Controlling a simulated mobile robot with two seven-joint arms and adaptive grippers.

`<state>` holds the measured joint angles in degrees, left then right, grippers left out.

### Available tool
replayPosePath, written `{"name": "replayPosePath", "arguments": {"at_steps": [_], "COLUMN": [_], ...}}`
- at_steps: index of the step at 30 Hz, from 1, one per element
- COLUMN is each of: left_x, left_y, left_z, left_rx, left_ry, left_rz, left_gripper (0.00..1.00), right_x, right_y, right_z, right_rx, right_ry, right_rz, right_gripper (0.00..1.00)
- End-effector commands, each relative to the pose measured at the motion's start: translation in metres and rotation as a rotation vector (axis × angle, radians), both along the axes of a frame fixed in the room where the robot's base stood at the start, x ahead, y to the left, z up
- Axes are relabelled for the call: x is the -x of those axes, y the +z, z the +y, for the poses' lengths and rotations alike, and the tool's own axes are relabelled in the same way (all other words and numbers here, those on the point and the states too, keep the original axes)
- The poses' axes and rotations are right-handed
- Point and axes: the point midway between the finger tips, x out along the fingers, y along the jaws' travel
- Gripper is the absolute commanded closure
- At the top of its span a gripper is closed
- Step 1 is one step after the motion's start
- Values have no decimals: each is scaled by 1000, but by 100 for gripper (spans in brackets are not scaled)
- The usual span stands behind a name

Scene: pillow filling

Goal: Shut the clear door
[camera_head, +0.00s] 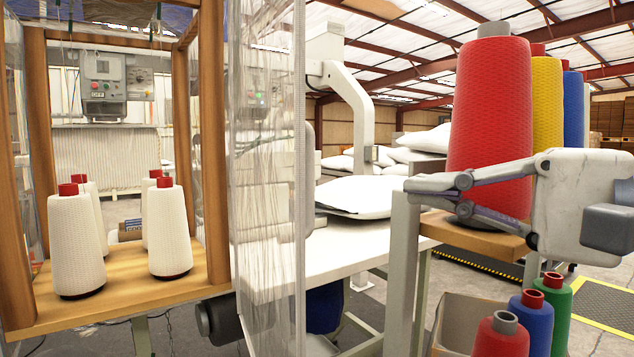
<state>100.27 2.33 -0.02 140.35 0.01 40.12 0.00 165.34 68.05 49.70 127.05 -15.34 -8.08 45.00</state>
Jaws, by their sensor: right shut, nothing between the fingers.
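The clear door (268,175) is a see-through, streaky panel with a pale upright edge. It stands swung out at the right side of a wooden-framed cabinet (212,140), whose front is open. Several white thread cones (170,230) with red tops stand on the cabinet's wooden floor. My right gripper (410,187) reaches in from the right with its fingers pointing left. It is shut and empty, to the right of the door and apart from it. It passes in front of a large red thread cone (490,100). My left gripper is out of view.
Yellow (547,105) and blue (573,110) cones stand behind the red one on a wooden shelf (470,235). A white worktable (345,245) holds a white pillow (360,195). Smaller cones (530,320) stand at bottom right. A grey post (402,270) rises near my gripper.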

Motion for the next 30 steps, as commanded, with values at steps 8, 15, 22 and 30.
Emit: {"name": "replayPosePath", "arguments": {"at_steps": [8,15,22,30], "left_x": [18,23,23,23], "left_y": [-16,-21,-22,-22], "left_z": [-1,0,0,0], "left_rx": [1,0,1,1], "left_ry": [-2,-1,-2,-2], "left_rz": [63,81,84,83], "left_gripper": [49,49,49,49], "right_x": [-27,-47,-53,-53], "right_y": [-9,-5,-2,-2], "right_z": [38,73,84,84], "right_rx": [6,3,0,0], "right_ry": [1,1,0,0], "right_rz": [11,5,1,0], "right_gripper": [100,100,100,100]}}
